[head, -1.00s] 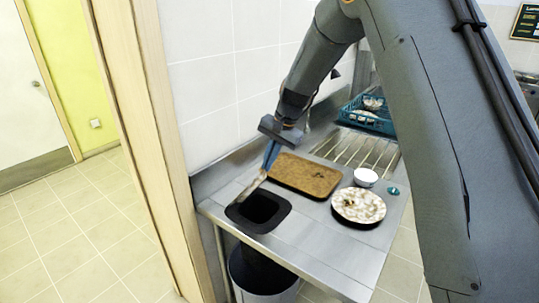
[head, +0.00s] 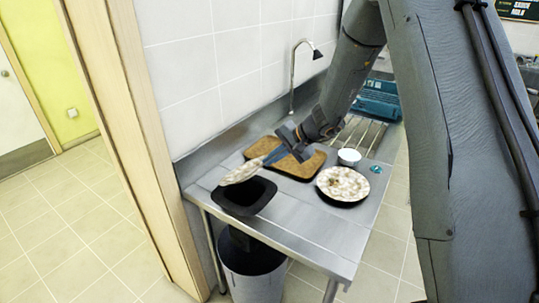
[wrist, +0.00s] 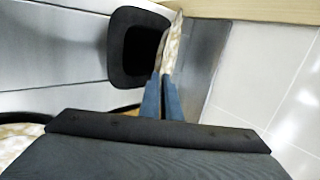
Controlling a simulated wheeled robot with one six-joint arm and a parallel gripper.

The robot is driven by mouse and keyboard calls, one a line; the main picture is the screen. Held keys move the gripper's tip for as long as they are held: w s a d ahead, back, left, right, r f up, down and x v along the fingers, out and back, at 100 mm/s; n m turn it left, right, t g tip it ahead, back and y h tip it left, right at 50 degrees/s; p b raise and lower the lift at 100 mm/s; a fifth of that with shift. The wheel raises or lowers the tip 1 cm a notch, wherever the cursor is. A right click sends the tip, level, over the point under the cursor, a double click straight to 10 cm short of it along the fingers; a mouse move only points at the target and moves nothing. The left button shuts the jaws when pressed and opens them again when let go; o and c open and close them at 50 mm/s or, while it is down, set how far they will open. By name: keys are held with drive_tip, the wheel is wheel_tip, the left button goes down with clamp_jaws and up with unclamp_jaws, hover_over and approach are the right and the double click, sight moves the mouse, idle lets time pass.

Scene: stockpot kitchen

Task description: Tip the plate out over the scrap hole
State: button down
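My gripper (head: 274,155) has its blue fingers shut on the edge of a speckled plate (head: 240,172). The plate is tilted and sits above the far left edge of the black scrap hole (head: 245,200). In the wrist view the plate (wrist: 173,42) shows nearly edge-on beyond the fingertips (wrist: 161,78), beside the dark hole (wrist: 140,48). I cannot tell whether food is on the held plate. A second speckled plate (head: 345,180), with a small brown scrap on it, lies on the counter to the right.
A brown tray (head: 292,171) lies on the steel counter (head: 300,222) behind the hole. A white bowl (head: 349,157) and a small teal item (head: 376,169) stand near the second plate. A blue rack (head: 378,103) is farther back. A grey bin (head: 252,275) stands below the hole.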

drive_tip(key=f+t+y+b, duration=0.1)
drive_tip(key=f+b, duration=0.2)
drive_tip(key=f+t+y+b, duration=0.1)
drive_tip(key=f+y+b, duration=0.1)
drive_tip(key=f+b, duration=0.1)
drive_tip(key=d+f+t+y+b, duration=0.1)
drive_tip(key=f+b, duration=0.3)
drive_tip(key=shift+s, duration=0.3)
drive_tip(key=shift+d+f+t+y+b, duration=0.15)
drive_tip(key=shift+f+t+y+b, duration=0.2)
drive_tip(key=shift+b, duration=0.3)
drive_tip(key=shift+s, duration=0.1)
